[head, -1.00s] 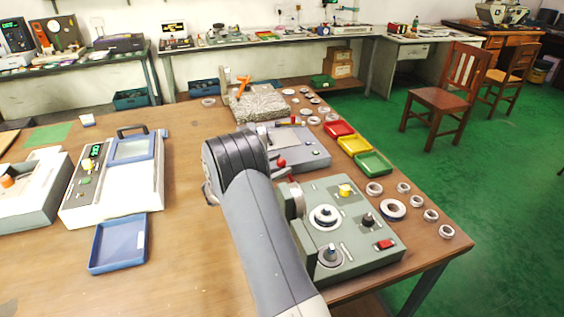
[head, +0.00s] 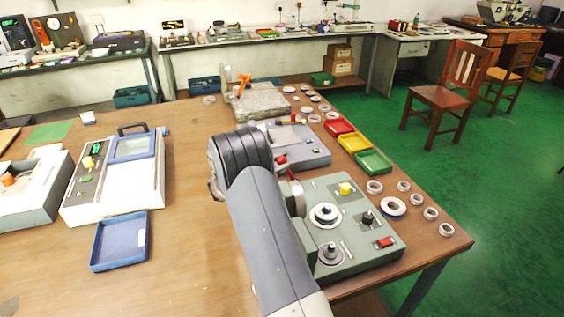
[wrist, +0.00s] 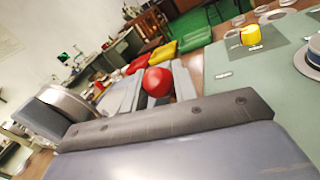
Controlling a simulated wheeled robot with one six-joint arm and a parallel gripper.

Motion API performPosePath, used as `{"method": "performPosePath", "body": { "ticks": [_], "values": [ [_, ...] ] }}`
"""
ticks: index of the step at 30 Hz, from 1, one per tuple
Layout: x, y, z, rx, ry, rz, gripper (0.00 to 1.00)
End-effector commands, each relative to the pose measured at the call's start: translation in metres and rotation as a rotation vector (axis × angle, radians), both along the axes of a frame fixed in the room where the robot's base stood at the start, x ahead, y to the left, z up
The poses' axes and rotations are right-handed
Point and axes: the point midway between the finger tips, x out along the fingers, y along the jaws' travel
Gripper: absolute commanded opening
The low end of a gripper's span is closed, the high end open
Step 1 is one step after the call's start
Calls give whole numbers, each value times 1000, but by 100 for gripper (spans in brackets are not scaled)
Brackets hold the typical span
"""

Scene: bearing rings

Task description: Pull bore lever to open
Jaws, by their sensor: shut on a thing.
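The bore lever's red ball knob (wrist: 157,82) shows in the middle of the wrist view. My gripper (wrist: 155,90) is shut on it, with a grey finger on either side. The lever's stem is hidden below the knob. The grey-green bore gauge (head: 345,258) stands near the table's right edge in the head view, with a round stepped centre post (head: 325,214), a yellow button (head: 345,189), a black knob and a red switch. In the head view my arm hides most of my gripper at the gauge's left side.
Red, yellow and green trays (head: 374,161) lie behind the gauge. Several metal rings (head: 393,207) lie to its right. A blue tray (head: 120,240) and bare tabletop lie to the left.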

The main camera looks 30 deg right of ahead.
Motion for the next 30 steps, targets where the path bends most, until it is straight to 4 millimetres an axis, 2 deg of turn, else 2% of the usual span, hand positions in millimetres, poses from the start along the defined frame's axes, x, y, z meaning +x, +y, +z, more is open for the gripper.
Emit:
{"method": "performPosePath", "body": {
  "ticks": [3, 17, 23, 30],
  "values": [
    [0, 0, 1, 0, -1, 1, 0],
    [-1, -5, 6, 45, -15, 2, 0],
    [-4, -18, 12, 159, -47, 1, 0],
    [-11, -43, 18, 361, -100, -1, 0]
  ]
}}
